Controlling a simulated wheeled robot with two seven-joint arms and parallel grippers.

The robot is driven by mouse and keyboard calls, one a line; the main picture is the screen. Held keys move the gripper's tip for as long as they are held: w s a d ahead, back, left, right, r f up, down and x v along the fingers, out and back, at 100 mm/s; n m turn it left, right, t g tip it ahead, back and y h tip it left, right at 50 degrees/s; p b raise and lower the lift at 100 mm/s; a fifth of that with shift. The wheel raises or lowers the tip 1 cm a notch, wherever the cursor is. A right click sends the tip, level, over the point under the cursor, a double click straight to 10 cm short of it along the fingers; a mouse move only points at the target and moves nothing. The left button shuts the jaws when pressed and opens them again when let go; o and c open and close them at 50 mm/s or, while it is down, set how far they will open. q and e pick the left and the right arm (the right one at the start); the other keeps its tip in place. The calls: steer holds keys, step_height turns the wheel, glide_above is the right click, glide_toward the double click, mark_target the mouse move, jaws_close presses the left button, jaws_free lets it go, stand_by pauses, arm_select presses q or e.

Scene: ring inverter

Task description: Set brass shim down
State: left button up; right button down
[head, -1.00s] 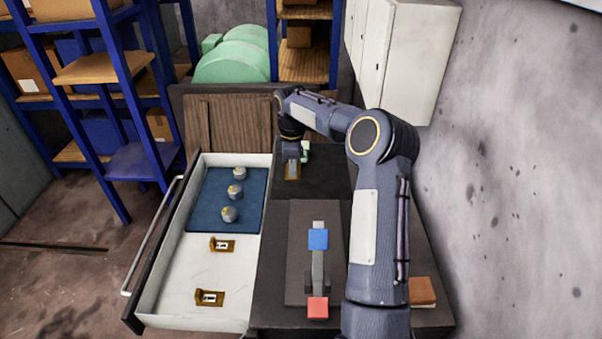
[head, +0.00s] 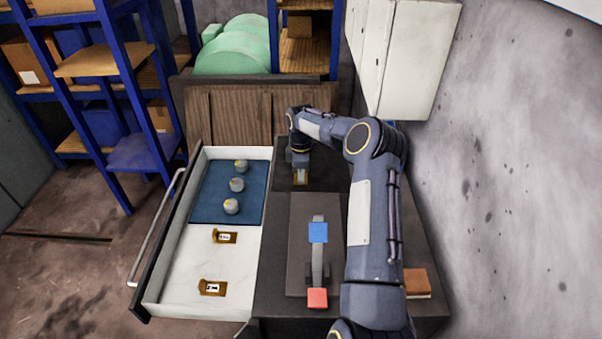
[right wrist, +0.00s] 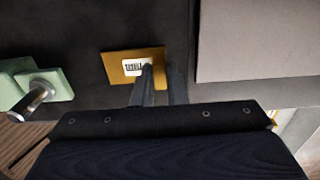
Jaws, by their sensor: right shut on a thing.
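The brass shim (head: 300,179), a small brass plate with a raised tab and white label, is at the far part of the dark worktop (head: 277,215). My right gripper (head: 300,172) points down on it. In the right wrist view the shim (right wrist: 117,63) sits between the fingers (right wrist: 157,88), which are shut on its tab. The plate looks close to the dark surface; I cannot tell whether it touches. Two similar brass shims, a nearer one (head: 212,287) and a farther one (head: 225,237), lie in the open white drawer. My left gripper is not in view.
The drawer (head: 195,259) also holds a blue mat (head: 210,205) with three grey knobs. A dark plate bearing a lever with blue (head: 318,232) and red (head: 317,298) blocks lies nearer. A mint-green fitting (right wrist: 45,84) is beside the shim. A brown block (head: 417,282) lies right.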

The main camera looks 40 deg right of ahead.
steer(key=c, duration=1.5)
jaws_free()
steer(key=shift+f, duration=0.1)
steer(key=shift+o, duration=0.2)
steer(key=shift+r, duration=0.65)
step_height(320, 180, up, 11)
steer(key=b, duration=0.2)
steer(key=shift+a, duration=0.1)
